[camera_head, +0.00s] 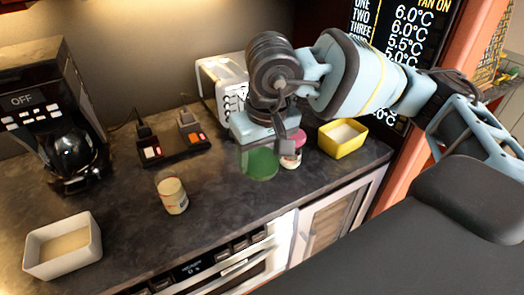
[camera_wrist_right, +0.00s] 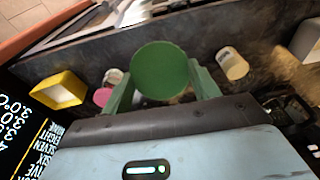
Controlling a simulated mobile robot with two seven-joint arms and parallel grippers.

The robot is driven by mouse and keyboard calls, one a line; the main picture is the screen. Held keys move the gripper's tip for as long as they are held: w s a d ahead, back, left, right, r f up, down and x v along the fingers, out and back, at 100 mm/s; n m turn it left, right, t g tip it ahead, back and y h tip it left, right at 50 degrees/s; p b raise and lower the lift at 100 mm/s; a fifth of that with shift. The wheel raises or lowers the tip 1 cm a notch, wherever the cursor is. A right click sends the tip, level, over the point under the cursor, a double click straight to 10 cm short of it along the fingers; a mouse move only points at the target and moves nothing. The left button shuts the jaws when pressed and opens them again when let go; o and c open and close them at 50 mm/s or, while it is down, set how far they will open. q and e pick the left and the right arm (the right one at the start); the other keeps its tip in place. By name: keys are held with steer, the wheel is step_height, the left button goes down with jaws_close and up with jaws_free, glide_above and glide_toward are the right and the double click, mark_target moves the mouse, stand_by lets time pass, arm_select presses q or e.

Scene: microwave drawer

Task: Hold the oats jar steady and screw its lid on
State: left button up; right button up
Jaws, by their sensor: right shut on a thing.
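My right gripper (camera_wrist_right: 163,88) reaches down over the counter and is shut on a green round lid (camera_wrist_right: 160,70), with one finger on each side of it. The lid also shows in the head view (camera_head: 259,164), below the wrist. I cannot tell whether anything is under it. A cream jar with a small label (camera_head: 172,196) stands upright on the counter, to the left of the lid and apart from it; it also shows in the wrist view (camera_wrist_right: 232,63). I cannot read its label, so I cannot tell if it is the oats jar. My left gripper is not in view.
A small jar with a pink lid (camera_head: 291,160) stands close to the right of the green lid. A yellow bin (camera_head: 342,148) is further right. A white bin (camera_head: 62,262), coffee maker (camera_head: 66,140), power strip (camera_head: 174,149) and toaster (camera_head: 208,78) surround the counter.

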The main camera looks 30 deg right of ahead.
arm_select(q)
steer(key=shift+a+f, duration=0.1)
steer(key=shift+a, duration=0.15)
arm_select(e)
steer(key=shift+a, duration=0.1)
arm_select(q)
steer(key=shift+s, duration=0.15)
arm_select(e)
steer(key=shift+w, duration=0.1)
steer(key=shift+w+a+f+m, duration=0.1)
steer(key=shift+w+a+m, duration=0.1)
steer(key=shift+a+m, duration=0.1)
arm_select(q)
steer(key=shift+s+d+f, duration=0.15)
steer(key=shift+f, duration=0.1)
arm_select(e)
steer(key=w+a+m, duration=0.6)
steer(key=a+m, duration=0.2)
steer(key=m, duration=0.3)
steer(key=w+a+m+g+y, duration=0.1)
steer(key=w+a+m, duration=0.6)
steer(key=m, duration=0.4)
steer(key=shift+a+y, duration=0.3)
steer(key=shift+a, duration=0.45)
steer(key=shift+w, duration=0.1)
steer(key=shift+f, duration=0.1)
steer(key=shift+f, duration=1.9)
